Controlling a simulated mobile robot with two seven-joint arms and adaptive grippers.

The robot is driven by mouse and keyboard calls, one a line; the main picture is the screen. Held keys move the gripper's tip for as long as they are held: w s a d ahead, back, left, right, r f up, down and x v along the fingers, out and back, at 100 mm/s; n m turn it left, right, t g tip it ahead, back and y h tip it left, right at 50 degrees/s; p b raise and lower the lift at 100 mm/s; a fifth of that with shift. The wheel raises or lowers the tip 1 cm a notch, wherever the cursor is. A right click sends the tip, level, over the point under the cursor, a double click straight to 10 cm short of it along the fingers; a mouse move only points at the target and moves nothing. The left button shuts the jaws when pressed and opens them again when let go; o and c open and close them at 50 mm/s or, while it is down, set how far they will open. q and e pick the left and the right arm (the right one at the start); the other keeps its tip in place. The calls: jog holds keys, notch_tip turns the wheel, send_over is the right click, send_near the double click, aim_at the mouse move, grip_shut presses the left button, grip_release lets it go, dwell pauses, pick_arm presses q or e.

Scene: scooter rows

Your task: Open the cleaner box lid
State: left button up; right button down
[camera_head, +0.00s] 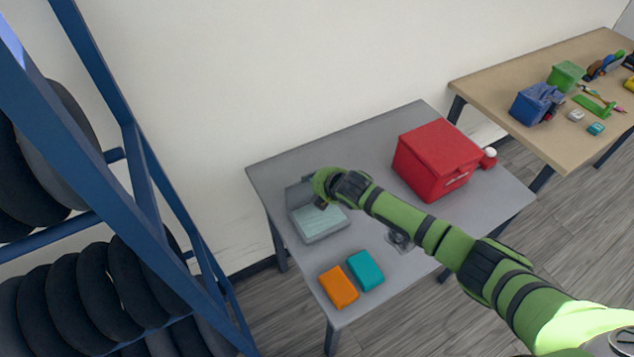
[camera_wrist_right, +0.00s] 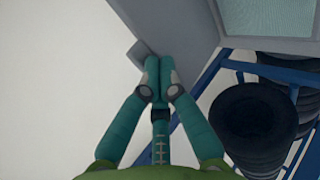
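A grey box (camera_head: 322,236) with a pale green inside or top stands on the left of the grey table. A grey panel, its lid (camera_head: 293,194), stands raised at its back left, so the box appears open. In the head view my right gripper (camera_head: 318,203) is at this lid, and my own wrist partly hides it. In the right wrist view the fingers (camera_wrist_right: 160,72) are together at the edge of the grey lid (camera_wrist_right: 180,28). Whether they pinch anything is not clear. The pale surface (camera_wrist_right: 272,15) shows at top right. My left gripper is not in view.
A red box (camera_head: 437,160) stands at the back right of the grey table (camera_head: 370,150). An orange block (camera_head: 338,287) and a teal block (camera_head: 366,270) lie in front. A blue rack (camera_head: 140,180) with tyres stands left. A wooden table (camera_head: 500,90) with tools is at right.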

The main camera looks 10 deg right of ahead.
jog(key=shift+w, duration=0.15)
jog(key=shift+w+a+r, duration=0.15)
jog(key=shift+w+a, duration=0.05)
jog(key=shift+w, duration=0.15)
dwell(0.3)
jog(key=shift+w+a+b, duration=0.1)
jog(key=shift+w+b, duration=0.2)
jog(key=shift+b, duration=0.3)
